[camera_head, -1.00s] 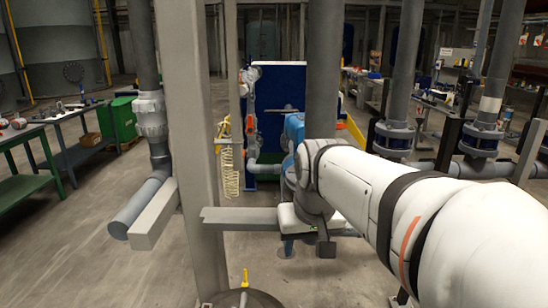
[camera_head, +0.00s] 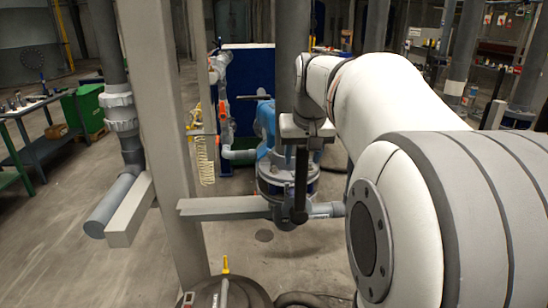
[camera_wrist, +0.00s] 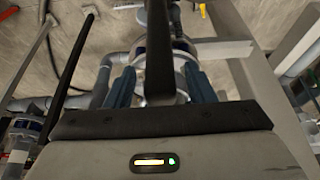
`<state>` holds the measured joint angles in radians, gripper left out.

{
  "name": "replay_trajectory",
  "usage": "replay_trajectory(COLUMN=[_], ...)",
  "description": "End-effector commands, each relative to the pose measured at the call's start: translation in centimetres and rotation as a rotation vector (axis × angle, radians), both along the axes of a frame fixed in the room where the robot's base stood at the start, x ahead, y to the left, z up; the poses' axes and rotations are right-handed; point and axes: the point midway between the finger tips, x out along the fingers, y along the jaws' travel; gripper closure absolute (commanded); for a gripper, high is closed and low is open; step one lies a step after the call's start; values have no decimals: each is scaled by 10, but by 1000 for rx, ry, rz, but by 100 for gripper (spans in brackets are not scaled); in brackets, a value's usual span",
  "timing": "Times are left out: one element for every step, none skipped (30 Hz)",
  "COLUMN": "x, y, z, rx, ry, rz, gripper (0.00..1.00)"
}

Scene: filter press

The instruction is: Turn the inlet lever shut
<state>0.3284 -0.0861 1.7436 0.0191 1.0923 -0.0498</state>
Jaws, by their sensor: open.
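A dark bar, which I take for the inlet lever (camera_head: 300,185), shows at a blue flanged valve (camera_head: 270,185) below my wrist in the head view. Its free end points toward me. My gripper (camera_head: 306,135) is over the far end of the bar, its fingers hard to make out there. In the wrist view, the dark bar (camera_wrist: 158,45) runs from the top edge down between the two blue fingers of my gripper (camera_wrist: 160,85). The fingers stand apart, one on each side. Contact cannot be told. The round valve flange lies behind them, partly hidden.
A grey post (camera_head: 165,140) stands left of the valve, with a horizontal beam (camera_head: 225,206) reaching toward it. A capped grey pipe (camera_head: 112,205) is farther left. A round grey drum top with a yellow-tipped part (camera_head: 226,265) is at the bottom.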

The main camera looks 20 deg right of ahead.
Motion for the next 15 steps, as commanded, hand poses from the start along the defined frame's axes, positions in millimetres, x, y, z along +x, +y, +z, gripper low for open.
replay_trajectory(x=[2, 4, 6, 6, 7, 8, 9, 9, 9, 10, 9, 10, 10, 10, 9], y=[0, -1, -1, -2, -2, -2, -2, -2, -2, -2, -2, -2, -2, -2, -2], z=[-6, -9, -13, -16, -18, -21, -22, -23, -23, -24, -24, -24, -24, -24, -24], rx=[1, 1, 0, 0, 0, 0, 0, 0, 0, 0, 0, 1, 0, 1, 1], ry=[3, 2, 2, 2, 2, 1, 1, 0, 0, 0, 0, 0, -1, 0, 0], rz=[0, 0, 1, 1, 1, 1, 1, 1, 1, 1, 1, 1, 1, 1, 1], gripper=[51, 51, 51, 51, 51, 51, 51, 51, 51, 51, 51, 51, 51, 51, 51])
